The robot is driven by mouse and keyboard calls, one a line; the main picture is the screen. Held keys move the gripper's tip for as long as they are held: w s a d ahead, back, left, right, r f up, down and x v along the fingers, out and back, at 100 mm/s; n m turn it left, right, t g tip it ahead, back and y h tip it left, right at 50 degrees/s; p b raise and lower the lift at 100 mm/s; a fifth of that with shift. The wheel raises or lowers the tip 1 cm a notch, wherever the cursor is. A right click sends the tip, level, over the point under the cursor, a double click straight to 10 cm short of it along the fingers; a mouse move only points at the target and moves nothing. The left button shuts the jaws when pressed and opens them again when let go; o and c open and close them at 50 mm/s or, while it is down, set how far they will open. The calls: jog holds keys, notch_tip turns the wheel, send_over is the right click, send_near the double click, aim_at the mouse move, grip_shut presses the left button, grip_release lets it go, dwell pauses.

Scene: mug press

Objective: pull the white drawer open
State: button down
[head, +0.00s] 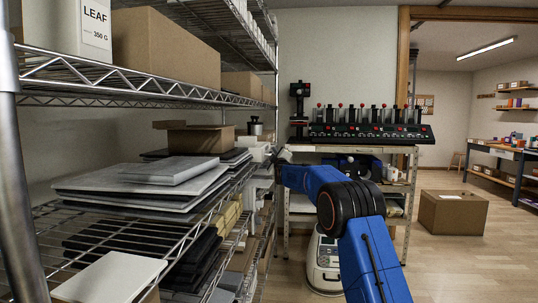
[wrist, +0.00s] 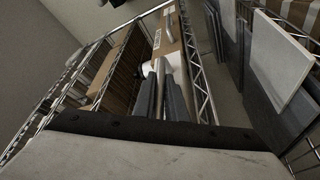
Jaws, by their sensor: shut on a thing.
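My gripper (head: 283,157) is at the end of the blue arm, at the right end of the wire rack in the head view. The white drawer (head: 259,152) seems to be the pale unit on the rack there, just left of the gripper. Its opening and handle are too small to make out. In the wrist view my gripper (wrist: 162,72) has its two grey fingers close together, shut on a thin pale part, with a white surface (wrist: 148,69) right behind the tips. The fingers hide most of what they hold.
The wire rack (head: 140,82) fills the left, with grey panels (head: 140,186) and cardboard boxes (head: 165,46) on its shelves. A bench with a black machine (head: 370,132) stands behind the arm. A cardboard box (head: 453,211) sits on open floor at right.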

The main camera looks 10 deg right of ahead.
jog(key=s+d, duration=0.3)
jog(key=d, duration=0.6)
jog(key=s+d, duration=0.3)
jog(key=d, duration=0.7)
jog(key=shift+f, duration=0.1)
jog(key=c, duration=2.1)
grip_release()
jog(key=shift+s, duration=0.1)
jog(key=v, duration=1.7)
jog(key=shift+s+a, duration=0.1)
jog(key=shift+s, duration=0.1)
jog(key=shift+s, duration=0.1)
